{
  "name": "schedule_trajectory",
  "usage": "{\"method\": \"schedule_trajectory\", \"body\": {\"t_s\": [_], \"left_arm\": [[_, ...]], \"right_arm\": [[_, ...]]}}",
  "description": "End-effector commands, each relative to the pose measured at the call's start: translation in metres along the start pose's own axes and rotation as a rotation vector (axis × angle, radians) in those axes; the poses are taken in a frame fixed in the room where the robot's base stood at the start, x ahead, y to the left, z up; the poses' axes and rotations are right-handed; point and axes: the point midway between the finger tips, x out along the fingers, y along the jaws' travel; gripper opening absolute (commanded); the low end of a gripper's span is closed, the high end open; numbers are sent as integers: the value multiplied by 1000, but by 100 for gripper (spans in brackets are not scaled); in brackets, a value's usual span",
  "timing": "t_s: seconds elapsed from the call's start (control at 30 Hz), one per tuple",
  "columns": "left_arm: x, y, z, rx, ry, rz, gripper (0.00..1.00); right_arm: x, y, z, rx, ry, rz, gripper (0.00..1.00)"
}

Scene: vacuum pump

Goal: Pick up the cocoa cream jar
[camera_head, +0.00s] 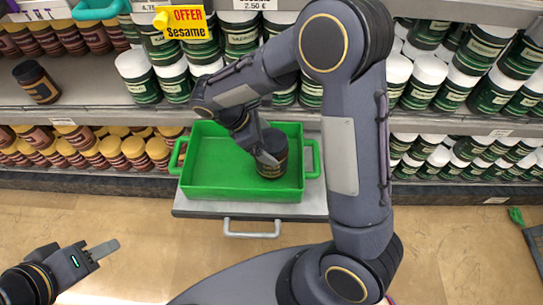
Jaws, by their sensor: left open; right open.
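A dark jar (273,152) with a black lid stands in the right part of the green tray (215,193). A similar dark jar (37,83) with a brown label stands alone on the shelf at the left, tilted in the picture. I cannot read either label, so I cannot tell which is cocoa cream. My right gripper (266,157) is open and reaches down into the tray, right at the jar there; its fingers partly overlap the jar. My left gripper (97,252) is open and empty, low at the left over the floor, far from both jars.
The tray rests on a grey cart (205,208) with a front handle. Shelves behind hold rows of green jars (482,50) with white lids and brown jars (108,155) with yellow lids. A yellow offer sign (188,23) hangs above. The tray's left half is empty.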

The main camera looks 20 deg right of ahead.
Motion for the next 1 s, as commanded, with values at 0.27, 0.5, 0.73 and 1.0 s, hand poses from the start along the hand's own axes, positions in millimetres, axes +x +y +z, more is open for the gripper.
{"method": "schedule_trajectory", "body": {"t_s": [0.27,0.5,0.73,1.0], "left_arm": [[16,-7,8,0,0,0,41],[16,-7,8,0,0,0,41],[16,-7,8,0,0,0,41],[16,-7,8,0,0,0,41]], "right_arm": [[42,3,-1,0,0,-2,100],[46,3,1,1,1,-1,100],[46,3,1,1,1,-1,75],[46,3,1,1,1,-1,40]]}}
